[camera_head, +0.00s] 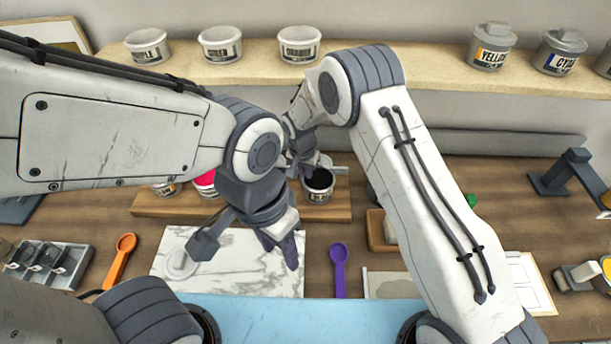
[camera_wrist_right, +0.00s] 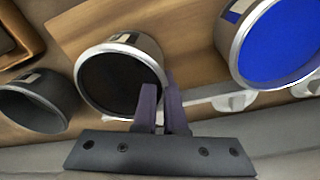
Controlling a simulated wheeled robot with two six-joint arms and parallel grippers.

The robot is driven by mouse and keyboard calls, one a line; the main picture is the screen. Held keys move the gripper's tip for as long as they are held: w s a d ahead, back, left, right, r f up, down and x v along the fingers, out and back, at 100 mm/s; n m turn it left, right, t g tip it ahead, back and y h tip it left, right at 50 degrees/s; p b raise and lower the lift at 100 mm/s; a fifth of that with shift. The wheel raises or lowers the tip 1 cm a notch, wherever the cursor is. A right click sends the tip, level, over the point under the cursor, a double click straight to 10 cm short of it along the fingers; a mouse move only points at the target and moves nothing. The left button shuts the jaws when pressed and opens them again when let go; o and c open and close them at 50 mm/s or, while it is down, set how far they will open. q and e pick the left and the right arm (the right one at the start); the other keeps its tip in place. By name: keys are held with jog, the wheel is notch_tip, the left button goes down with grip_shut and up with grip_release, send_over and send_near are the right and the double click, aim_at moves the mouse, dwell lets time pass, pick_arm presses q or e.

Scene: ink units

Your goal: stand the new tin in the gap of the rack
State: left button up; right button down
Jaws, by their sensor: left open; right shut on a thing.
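The wooden rack (camera_head: 340,212) stands at the middle back of the table. A tin of black ink (camera_head: 318,187) is at its right end, upright or nearly so. My right gripper (camera_head: 307,163) is shut on this tin's rim from behind. The right wrist view shows the fingers (camera_wrist_right: 160,105) at the rim of the black tin (camera_wrist_right: 120,78); I cannot tell whether its base touches the rack. A magenta tin (camera_head: 205,183) and another tin (camera_head: 165,189) stand at the left. A blue tin (camera_wrist_right: 280,45) is beside the black one. My left gripper (camera_head: 247,240) is open and empty above the marble slab.
A grey tin (camera_wrist_right: 32,108) stands near the black one in the wrist view. The marble slab (camera_head: 170,245), orange scoop (camera_head: 122,255), purple scoop (camera_head: 340,270) and wooden tray (camera_head: 376,230) lie in front. A shelf (camera_head: 380,70) with several tubs runs along the back.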

jog(key=shift+f, duration=0.1)
jog(key=c, duration=1)
grip_release()
